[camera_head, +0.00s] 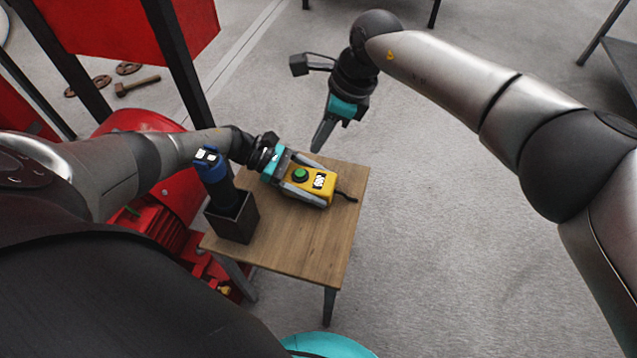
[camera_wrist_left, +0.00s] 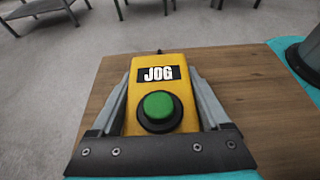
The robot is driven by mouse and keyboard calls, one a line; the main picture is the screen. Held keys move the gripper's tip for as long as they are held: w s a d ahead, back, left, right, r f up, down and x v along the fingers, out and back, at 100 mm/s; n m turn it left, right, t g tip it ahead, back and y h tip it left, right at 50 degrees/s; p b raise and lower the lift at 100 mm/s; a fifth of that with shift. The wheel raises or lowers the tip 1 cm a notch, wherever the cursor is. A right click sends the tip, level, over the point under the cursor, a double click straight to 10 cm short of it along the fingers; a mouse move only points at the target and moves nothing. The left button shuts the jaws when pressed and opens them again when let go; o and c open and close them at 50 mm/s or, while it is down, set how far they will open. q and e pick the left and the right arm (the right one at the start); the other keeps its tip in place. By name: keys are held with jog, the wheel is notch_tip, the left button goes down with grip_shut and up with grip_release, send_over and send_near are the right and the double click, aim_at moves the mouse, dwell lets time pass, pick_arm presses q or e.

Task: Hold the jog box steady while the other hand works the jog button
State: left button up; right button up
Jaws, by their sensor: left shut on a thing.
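The yellow jog box (camera_head: 321,196) lies on a small wooden table (camera_head: 310,242), with a green button and a black-and-white JOG label on top. My left gripper (camera_head: 305,188) is shut on the jog box, one finger along each long side. In the left wrist view the jog box (camera_wrist_left: 158,88) sits between the two grey fingers, and its green button (camera_wrist_left: 159,107) is uncovered. My right gripper (camera_head: 319,140) hangs above the table's back edge, pointing down, apart from the jog box. Its fingers overlap in this view, so its opening is unclear.
A dark square holder (camera_head: 232,217) with a blue-topped black tool (camera_head: 210,165) stands at the table's left. A short black cable (camera_head: 346,197) leaves the box. Red machinery (camera_head: 150,225) is close on the left. The floor right of the table is clear.

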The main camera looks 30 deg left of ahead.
grip_shut()
dwell(1.3)
jog(key=a+m+t+y, duration=0.1)
jog(key=m, duration=0.4)
jog(key=s+r+m+t+y, duration=0.1)
jog(key=m+y, duration=0.1)
jog(key=m, duration=0.3)
jog(key=s+a+m+t+y, duration=0.1)
jog(key=m+y, duration=0.1)
jog(key=m, duration=0.3)
jog(key=shift+a+r, duration=0.35)
jog(key=shift+r, duration=0.05)
jog(key=shift+f, duration=0.15)
send_over(304, 180)
jog(key=shift+f, duration=4.3)
